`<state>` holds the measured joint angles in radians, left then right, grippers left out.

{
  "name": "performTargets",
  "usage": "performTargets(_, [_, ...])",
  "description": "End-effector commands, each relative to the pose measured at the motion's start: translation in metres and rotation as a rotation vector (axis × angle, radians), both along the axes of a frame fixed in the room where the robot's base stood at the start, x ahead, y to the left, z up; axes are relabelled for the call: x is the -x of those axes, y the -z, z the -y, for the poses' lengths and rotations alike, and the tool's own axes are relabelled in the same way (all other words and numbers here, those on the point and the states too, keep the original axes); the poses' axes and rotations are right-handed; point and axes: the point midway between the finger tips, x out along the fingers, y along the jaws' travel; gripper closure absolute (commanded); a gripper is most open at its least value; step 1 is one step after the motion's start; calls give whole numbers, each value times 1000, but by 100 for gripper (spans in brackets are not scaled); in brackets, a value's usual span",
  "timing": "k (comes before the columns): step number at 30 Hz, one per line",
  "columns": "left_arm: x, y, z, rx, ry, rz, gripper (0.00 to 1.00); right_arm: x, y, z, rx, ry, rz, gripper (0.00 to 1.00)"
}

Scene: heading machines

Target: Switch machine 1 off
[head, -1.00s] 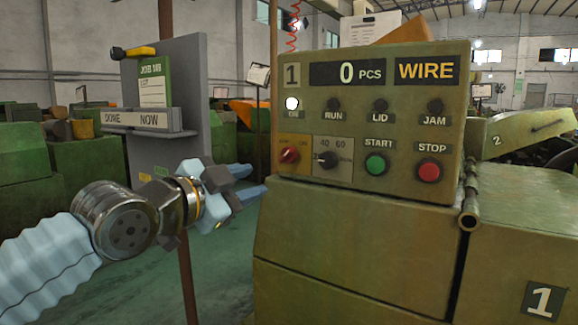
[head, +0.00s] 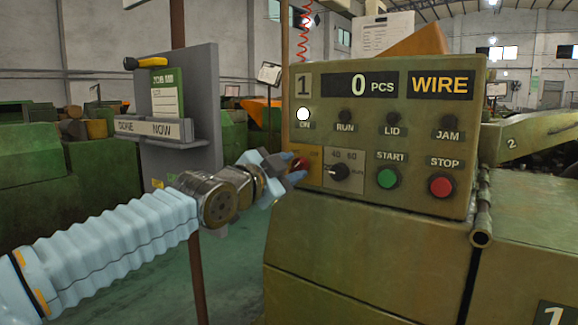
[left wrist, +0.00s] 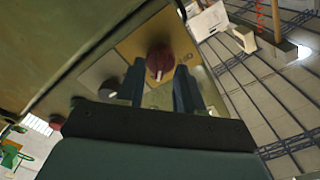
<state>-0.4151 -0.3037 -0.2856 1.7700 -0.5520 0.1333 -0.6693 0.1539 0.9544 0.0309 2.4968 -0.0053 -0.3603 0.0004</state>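Machine 1's olive control panel (head: 385,100) fills the right half of the head view. It has a red rotary switch (head: 299,164) on a yellow plate at its lower left, partly covered by my fingers. The ON lamp (head: 303,115) above is lit white. My left gripper (head: 290,170) is at this switch. In the left wrist view its two fingers (left wrist: 160,80) are apart, with the red knob (left wrist: 160,58) lined up between the tips and a white mark on it. I cannot tell whether they touch it. My right gripper is not in view.
Right of the red switch are a black selector knob (head: 339,172), a green START button (head: 388,178) and a red STOP button (head: 441,186). The display (head: 360,86) reads 0 PCS. A grey job board (head: 180,110) stands on a post to the left.

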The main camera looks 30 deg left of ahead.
Motion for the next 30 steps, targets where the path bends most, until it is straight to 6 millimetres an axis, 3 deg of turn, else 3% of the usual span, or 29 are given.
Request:
performTargets(7, [0,0,0,0,0,0,65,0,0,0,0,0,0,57])
performTargets(14, [0,0,0,0,0,0,100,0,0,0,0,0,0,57])
performTargets(30, [0,3,-1,88,-1,-8,100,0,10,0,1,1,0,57])
